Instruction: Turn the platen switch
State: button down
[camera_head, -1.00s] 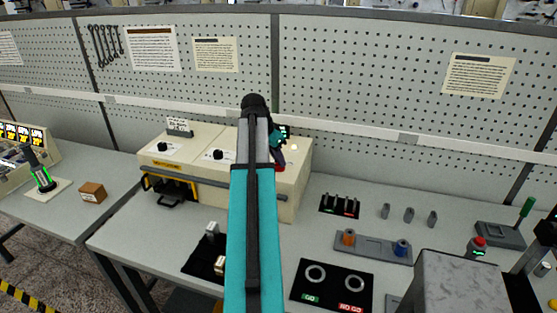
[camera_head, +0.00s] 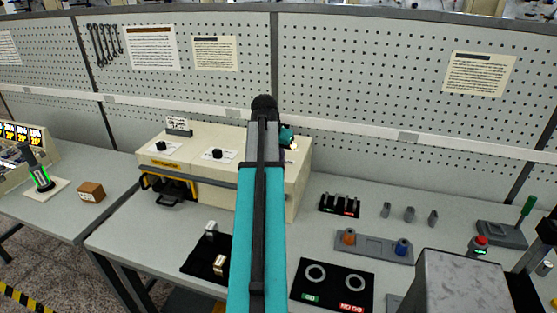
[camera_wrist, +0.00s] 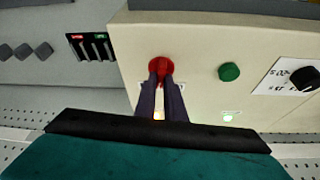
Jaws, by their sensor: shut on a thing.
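The cream machine (camera_head: 250,185) stands on the bench, mostly to the left of my arm in the head view. In the wrist view, its panel (camera_wrist: 190,50) carries a red knob (camera_wrist: 160,66), a green button (camera_wrist: 229,72) and a black knob beside a white label (camera_wrist: 303,77). My gripper (camera_wrist: 161,80) is shut on the red knob, its dark fingers close together against it. No legible label shows which control is the platen switch. In the head view my arm hides the red knob and most of my gripper.
Two black knobs (camera_head: 217,154) sit on the machine's top, left of my arm. A slotted black block (camera_head: 340,204), a grey fixture (camera_head: 372,248) and a ring-gauge plate (camera_head: 331,286) lie to the right. A pegboard wall (camera_head: 360,90) stands behind.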

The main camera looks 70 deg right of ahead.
jog(key=n+t, duration=0.1)
jog(key=n, duration=0.3)
jog(key=shift+s+n+t, duration=0.15)
jog(key=shift+n+t, duration=0.25)
jog(key=shift+n+t+y+b, duration=0.45)
jog(key=shift+n+t, duration=0.25)
jog(key=shift+n, duration=1.2)
jog(key=c, duration=1.8)
grip_release()
jog(key=shift+c, duration=0.2)
jog(key=shift+r, duration=0.1)
jog(key=b+v, duration=0.3)
jog(key=v, duration=1)
jog(key=shift+r+b, duration=0.3)
jog(key=shift+b, duration=0.05)
jog(key=shift+s+a, duration=0.1)
